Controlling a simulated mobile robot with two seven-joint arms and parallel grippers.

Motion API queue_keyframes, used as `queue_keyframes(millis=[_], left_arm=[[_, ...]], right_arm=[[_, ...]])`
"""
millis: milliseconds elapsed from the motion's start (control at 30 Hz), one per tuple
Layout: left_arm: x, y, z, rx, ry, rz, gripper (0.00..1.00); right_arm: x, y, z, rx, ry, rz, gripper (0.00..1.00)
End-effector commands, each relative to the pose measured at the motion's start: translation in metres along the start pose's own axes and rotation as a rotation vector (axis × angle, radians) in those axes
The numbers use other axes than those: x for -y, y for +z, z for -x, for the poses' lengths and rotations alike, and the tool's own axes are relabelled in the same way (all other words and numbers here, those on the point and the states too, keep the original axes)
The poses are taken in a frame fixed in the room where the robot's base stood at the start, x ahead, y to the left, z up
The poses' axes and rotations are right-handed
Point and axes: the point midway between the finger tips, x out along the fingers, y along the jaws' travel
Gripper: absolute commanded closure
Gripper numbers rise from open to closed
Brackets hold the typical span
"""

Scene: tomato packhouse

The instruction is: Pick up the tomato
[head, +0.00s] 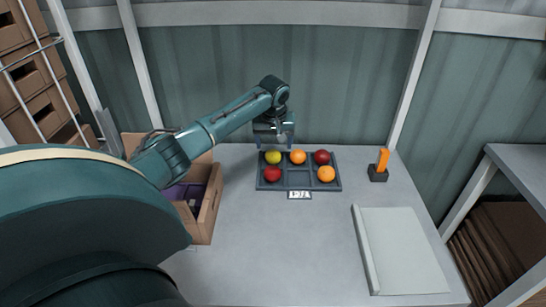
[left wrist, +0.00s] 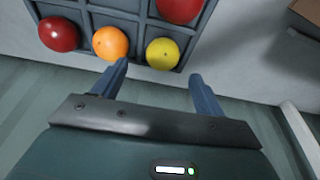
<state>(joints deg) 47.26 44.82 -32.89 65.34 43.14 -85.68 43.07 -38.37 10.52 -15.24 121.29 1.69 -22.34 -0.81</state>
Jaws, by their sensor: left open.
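A dark grey tray (head: 299,187) with compartments holds several tomatoes. The back row has a yellow tomato (head: 273,157), an orange tomato (head: 298,157) and a dark red tomato (head: 322,157). The front row has a red tomato (head: 272,174) at left and an orange tomato (head: 326,174) at right; its middle compartment is empty. My left gripper (head: 274,144) is open and empty above the tray's back left corner. In the left wrist view, the yellow tomato (left wrist: 162,54) lies just beyond the gap between its blue fingers (left wrist: 157,72). My right gripper is not in view.
A cardboard box (head: 207,211) with purple contents stands at left. An orange-handled tool in a dark base (head: 378,174) stands right of the tray. A pale flat panel (head: 405,250) lies at front right. The table front is clear. A corrugated wall is behind.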

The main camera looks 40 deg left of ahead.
Motion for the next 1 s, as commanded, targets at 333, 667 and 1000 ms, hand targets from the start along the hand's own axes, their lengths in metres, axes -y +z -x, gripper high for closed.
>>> queue_keyframes(millis=[333, 667, 1000], left_arm=[[0.003, 0.003, -0.043, 0.001, -0.001, 0.0, 0.28], [0.003, 0.002, -0.044, 0.0, -0.001, -0.001, 0.37], [0.003, 0.002, -0.043, 0.0, -0.001, 0.0, 0.64]], right_arm=[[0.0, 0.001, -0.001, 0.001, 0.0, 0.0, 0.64], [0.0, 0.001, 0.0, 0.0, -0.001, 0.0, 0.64], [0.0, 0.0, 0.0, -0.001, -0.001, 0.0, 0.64]])
